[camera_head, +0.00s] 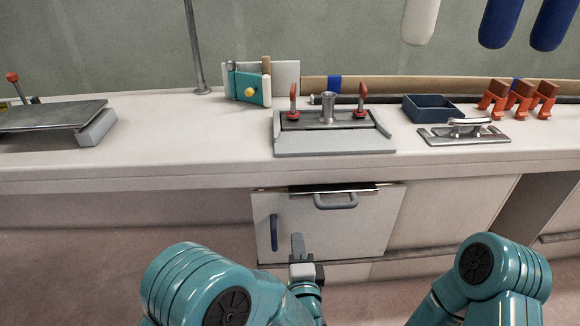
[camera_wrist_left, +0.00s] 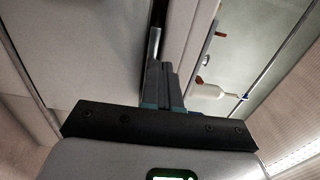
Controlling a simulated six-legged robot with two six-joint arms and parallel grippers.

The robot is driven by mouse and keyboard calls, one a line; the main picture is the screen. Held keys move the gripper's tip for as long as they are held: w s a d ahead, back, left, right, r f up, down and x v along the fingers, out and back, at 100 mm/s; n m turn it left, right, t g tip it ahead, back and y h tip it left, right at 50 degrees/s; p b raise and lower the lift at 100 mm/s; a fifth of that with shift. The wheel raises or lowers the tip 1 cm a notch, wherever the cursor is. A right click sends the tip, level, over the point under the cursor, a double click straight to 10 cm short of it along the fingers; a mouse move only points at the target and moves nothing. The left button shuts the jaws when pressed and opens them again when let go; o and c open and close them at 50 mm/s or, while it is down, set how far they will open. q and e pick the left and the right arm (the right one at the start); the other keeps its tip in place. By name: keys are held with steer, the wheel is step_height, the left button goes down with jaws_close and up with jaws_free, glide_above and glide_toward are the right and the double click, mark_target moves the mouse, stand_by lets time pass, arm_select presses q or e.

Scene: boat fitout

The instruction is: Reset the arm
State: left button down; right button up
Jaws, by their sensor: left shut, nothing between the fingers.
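My left gripper (camera_head: 297,240) is low in the head view, in front of the white cabinet door below the counter. Its fingers are together with nothing between them. They also show closed in the left wrist view (camera_wrist_left: 162,68), pointing up the picture, with a pale panel to their left. The teal left arm (camera_head: 215,285) comes in from the lower left. The teal right arm (camera_head: 495,275) shows at the lower right, and its gripper is out of view.
The cabinet front (camera_head: 370,225) has a dark horizontal handle (camera_head: 335,202) and a vertical handle (camera_head: 274,232). On the counter (camera_head: 200,140) stand a panel with red levers (camera_head: 335,140), a metal cleat (camera_head: 464,133), a blue tray (camera_head: 433,113) and orange clamps (camera_head: 519,98).

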arm_select(q)
steer(key=w+a+f+n+g+y, duration=0.1)
steer(key=a+f+y, duration=0.15)
steer(key=a, duration=0.45)
steer(key=w+a+f+n+g+y, duration=0.1)
steer(key=w+a+f+y, duration=0.15)
steer(key=a, duration=0.55)
steer(key=s+a+f+n+g+h, duration=0.25)
steer(key=s+a+f+g, duration=0.2)
steer(key=a+f, duration=0.5)
steer(key=s+d+f+n+g+h, duration=0.25)
steer(key=s+f+n+g, duration=0.3)
steer(key=s+f, duration=0.4)
steer(key=s+d+f+n+g+h, duration=0.1)
steer(key=s+d+n+g+h, duration=0.2)
steer(key=s, duration=0.4)
steer(key=s+d+f+n+g+h, duration=0.1)
steer(key=s+d+n+g+h, duration=0.15)
steer(key=s+n, duration=0.4)
step_height(320, 180, up, 30)
steer(key=s+p, duration=0.1)
steer(key=p, duration=2.9)
steer(key=shift+d+y, duration=0.45)
arm_select(e)
step_height(320, 180, up, 30)
steer(key=shift+s+a, duration=0.3)
steer(key=shift+s, duration=0.05)
steer(key=shift+f, duration=0.1)
steer(key=shift+c, duration=0.4)
